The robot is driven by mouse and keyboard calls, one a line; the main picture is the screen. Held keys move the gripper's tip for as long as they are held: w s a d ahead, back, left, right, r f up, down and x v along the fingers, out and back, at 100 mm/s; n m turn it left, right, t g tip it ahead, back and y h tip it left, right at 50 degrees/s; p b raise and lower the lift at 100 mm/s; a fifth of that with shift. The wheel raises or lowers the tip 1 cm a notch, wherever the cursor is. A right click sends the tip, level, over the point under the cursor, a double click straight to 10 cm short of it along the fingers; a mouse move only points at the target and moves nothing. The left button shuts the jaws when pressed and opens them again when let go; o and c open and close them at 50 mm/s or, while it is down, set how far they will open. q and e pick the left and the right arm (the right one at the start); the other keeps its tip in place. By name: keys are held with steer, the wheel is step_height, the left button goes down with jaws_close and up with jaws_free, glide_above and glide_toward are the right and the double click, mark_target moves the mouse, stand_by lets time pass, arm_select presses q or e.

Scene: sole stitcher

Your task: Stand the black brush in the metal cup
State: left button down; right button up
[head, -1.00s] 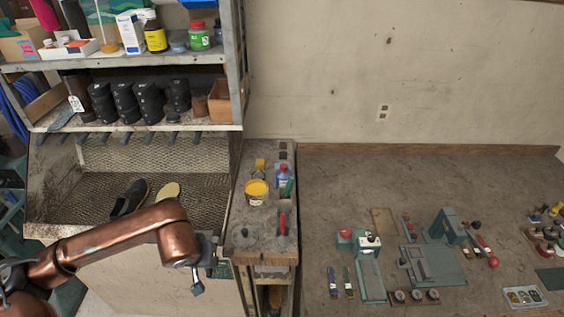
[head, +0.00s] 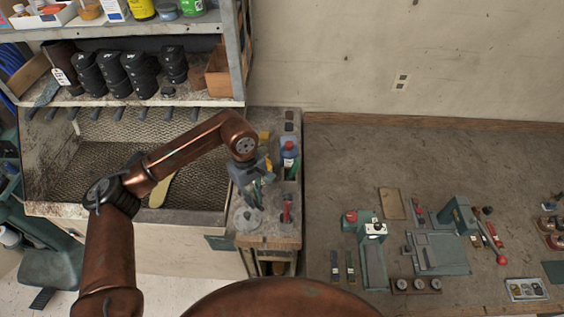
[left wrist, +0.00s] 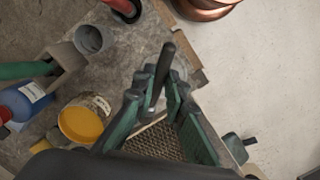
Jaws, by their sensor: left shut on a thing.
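My left gripper (head: 256,188) is over the narrow side shelf, and its green fingers (left wrist: 154,92) are shut on the black brush. In the left wrist view the brush (left wrist: 164,66) is a dark stick between the fingertips, seen nearly along its length. My right gripper is not in view.
A yellow tub (left wrist: 82,122) is close by. The mesh tray (head: 90,165) with a sole lies left. The workbench (head: 340,165) is right.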

arm_select(q)
steer(key=w+d+r+n+t+h+p, duration=0.5)
steer(key=d+r+n+t+h+p, duration=0.4)
steer(key=n, duration=0.9)
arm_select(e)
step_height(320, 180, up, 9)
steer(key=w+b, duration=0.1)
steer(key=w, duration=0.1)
arm_select(q)
step_height(320, 180, down, 10)
steer(key=t+h+b, duration=0.1)
steer(key=b, duration=0.7)
steer(key=shift+a+f+b, duration=0.2)
steer(key=shift+a+b, duration=0.1)
steer(key=shift+a, duration=0.05)
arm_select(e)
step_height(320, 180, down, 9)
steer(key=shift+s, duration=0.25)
arm_select(q)
steer(key=shift+w, duration=0.1)
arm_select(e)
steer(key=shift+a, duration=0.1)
arm_select(q)
steer(key=c, duration=1.9)
jaws_free()
steer(key=shift+a, duration=0.1)
